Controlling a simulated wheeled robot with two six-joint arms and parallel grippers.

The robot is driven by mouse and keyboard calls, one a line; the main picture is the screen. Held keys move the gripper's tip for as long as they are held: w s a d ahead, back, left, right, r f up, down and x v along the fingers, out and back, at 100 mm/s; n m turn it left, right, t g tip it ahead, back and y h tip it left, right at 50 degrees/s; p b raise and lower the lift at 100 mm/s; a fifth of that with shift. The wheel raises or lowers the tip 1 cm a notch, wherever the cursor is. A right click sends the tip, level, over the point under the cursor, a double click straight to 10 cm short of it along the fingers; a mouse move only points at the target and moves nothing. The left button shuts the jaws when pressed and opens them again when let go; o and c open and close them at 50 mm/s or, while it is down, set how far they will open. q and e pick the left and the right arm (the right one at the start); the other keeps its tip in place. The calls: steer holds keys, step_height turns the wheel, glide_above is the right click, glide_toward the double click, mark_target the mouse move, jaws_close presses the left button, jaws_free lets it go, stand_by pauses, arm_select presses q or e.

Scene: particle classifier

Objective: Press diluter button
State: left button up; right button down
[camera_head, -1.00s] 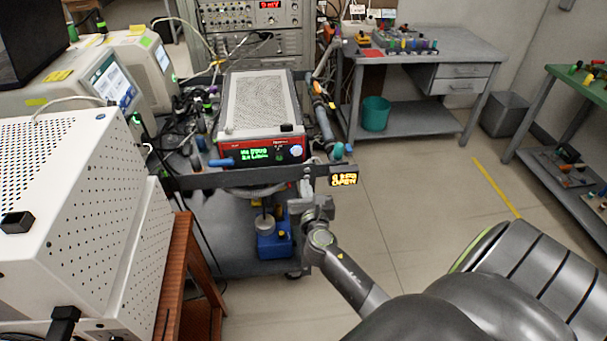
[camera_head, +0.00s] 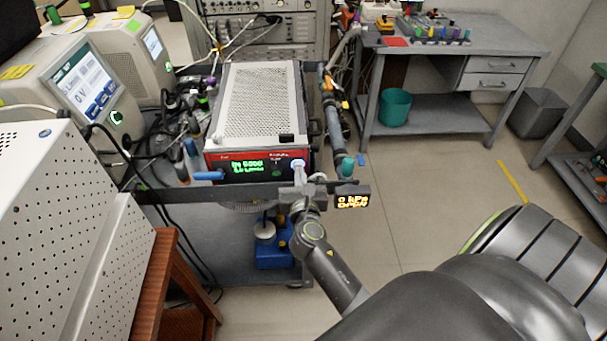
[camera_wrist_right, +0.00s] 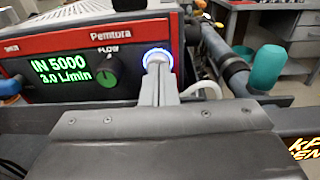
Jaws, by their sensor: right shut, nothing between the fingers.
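The diluter (camera_head: 258,100) is a box with a grey perforated top and a red-edged dark front, on the cart at centre. Its green display (camera_wrist_right: 61,77) reads "IN 5000" and "3.0 L/min" in the right wrist view. The round button (camera_wrist_right: 157,53) with a lit blue-white ring is at the front's right end. My right gripper (camera_head: 299,170) is shut and empty. Its fingertips (camera_wrist_right: 158,67) overlap the lower part of the button; I cannot tell whether they press it. My left gripper is out of view.
A dark cart rail (camera_head: 230,191) runs below the diluter's front. Cables and a blue-handled part (camera_head: 208,176) are at the left. Open floor lies to the right.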

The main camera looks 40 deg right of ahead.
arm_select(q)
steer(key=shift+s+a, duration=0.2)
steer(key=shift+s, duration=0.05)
arm_select(e)
steer(key=shift+a+r, duration=0.1)
